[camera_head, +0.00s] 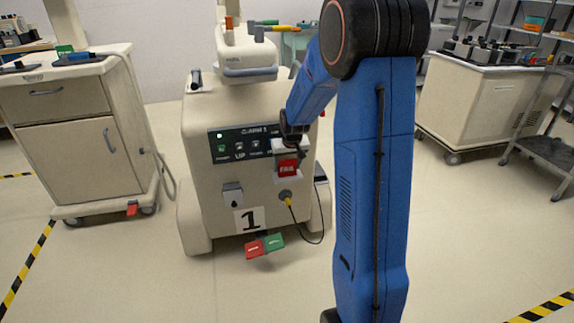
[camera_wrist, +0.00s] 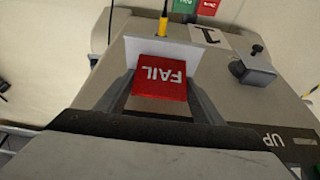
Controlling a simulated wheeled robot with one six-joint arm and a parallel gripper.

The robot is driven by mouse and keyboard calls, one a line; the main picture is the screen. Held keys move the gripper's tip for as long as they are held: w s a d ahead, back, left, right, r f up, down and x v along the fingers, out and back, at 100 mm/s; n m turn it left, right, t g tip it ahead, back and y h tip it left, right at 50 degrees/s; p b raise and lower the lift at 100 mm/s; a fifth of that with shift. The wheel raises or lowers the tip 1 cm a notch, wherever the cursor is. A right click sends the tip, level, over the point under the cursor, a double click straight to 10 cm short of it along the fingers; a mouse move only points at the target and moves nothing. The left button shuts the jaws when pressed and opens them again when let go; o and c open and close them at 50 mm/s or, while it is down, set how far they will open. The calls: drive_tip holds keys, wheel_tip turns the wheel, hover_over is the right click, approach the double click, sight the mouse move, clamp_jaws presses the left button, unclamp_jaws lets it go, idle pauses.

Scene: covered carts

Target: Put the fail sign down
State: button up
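The fail sign (camera_head: 288,168) is a small red plate with white lettering, at the front of the middle cart in the head view. In the wrist view the fail sign (camera_wrist: 160,82) sits between the two fingers of my gripper (camera_wrist: 162,98), which press close on its left and right edges. My gripper (camera_head: 291,146) is partly hidden by my blue arm in the head view. A white panel (camera_wrist: 176,51) shows right behind the sign. I cannot tell whether the sign touches it.
The middle cart (camera_head: 215,110) has a labelled control panel (camera_head: 238,143), a number 1 label (camera_head: 249,219), a yellow plug (camera_head: 287,199) with a black cable, and red and green pedals (camera_head: 265,246) at its foot. Other carts stand left (camera_head: 70,130) and right (camera_head: 480,105). Floor in front is clear.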

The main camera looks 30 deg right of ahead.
drive_tip(key=shift+o, duration=1.3)
